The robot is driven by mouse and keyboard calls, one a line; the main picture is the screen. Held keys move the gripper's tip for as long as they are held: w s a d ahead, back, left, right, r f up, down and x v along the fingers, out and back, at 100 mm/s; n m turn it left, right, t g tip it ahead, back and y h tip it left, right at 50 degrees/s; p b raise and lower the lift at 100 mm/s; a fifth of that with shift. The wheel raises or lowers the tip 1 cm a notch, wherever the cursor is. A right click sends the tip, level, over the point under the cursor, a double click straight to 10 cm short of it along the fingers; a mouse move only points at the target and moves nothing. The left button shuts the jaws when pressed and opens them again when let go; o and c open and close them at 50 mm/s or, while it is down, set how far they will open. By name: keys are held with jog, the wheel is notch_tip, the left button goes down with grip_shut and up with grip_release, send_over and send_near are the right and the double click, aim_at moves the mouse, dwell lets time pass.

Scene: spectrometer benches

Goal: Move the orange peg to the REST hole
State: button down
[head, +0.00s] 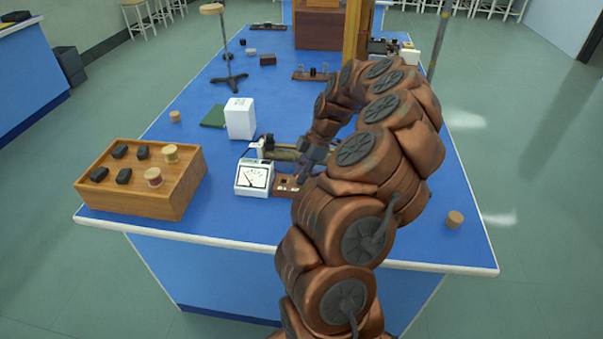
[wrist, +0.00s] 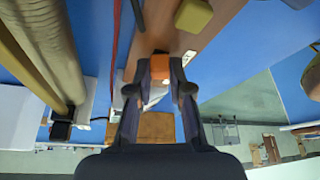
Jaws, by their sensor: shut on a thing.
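The orange peg (wrist: 160,68) shows in the wrist view between the fingertips of my gripper (wrist: 159,90), which is shut on it. In the head view my gripper (head: 308,168) is partly hidden by my arm, beside a brown board (head: 284,188) with small pale marks. The peg cannot be made out there. In the wrist view the peg is in front of a brown strip (wrist: 172,28); I cannot tell whether they touch. I cannot make out the REST hole or its label.
A white meter (head: 254,178) stands left of the board. A brass tube (wrist: 45,45) lies close to my gripper at left. A wooden box (head: 145,190) with black blocks and spools is farther left. A white box (head: 240,118) stands behind.

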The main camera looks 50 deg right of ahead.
jog(key=c, duration=1)
grip_release()
jog(key=shift+r, duration=0.1)
jog(key=v, duration=1.1)
jog(key=shift+s+d+r, duration=0.1)
jog(key=shift+r, duration=0.3)
